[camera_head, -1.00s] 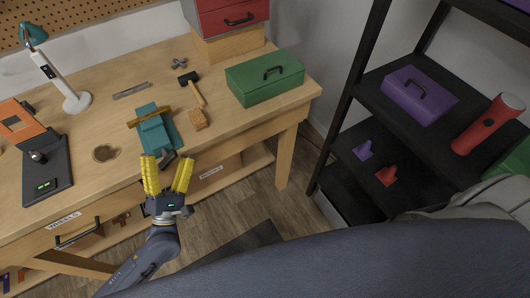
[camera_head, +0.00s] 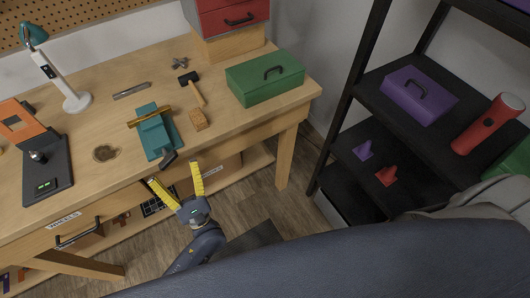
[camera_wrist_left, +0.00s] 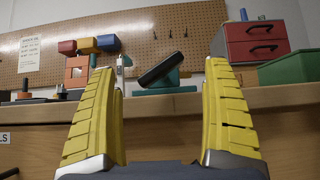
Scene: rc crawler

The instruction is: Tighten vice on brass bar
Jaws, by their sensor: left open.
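The teal vice (camera_head: 156,136) sits near the front edge of the workbench. The brass bar (camera_head: 150,118) lies across the top of its jaws. The vice's dark handle (camera_head: 169,158) sticks out at the bench's front edge. In the left wrist view the handle (camera_wrist_left: 160,70) shows as a tilted dark bar in front of the teal vice (camera_wrist_left: 172,80). My left gripper (camera_head: 174,179) has yellow fingers. It is open and empty, just in front of and below the handle, apart from it. In the left wrist view its fingers (camera_wrist_left: 162,110) stand wide on both sides of the handle. My right gripper is not in view.
A hammer (camera_head: 193,86), an orange-brown block (camera_head: 198,120) and a green toolbox (camera_head: 265,77) are right of the vice. A black-and-orange printer-like device (camera_head: 46,170) stands left. Black shelving (camera_head: 346,95) stands at the right.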

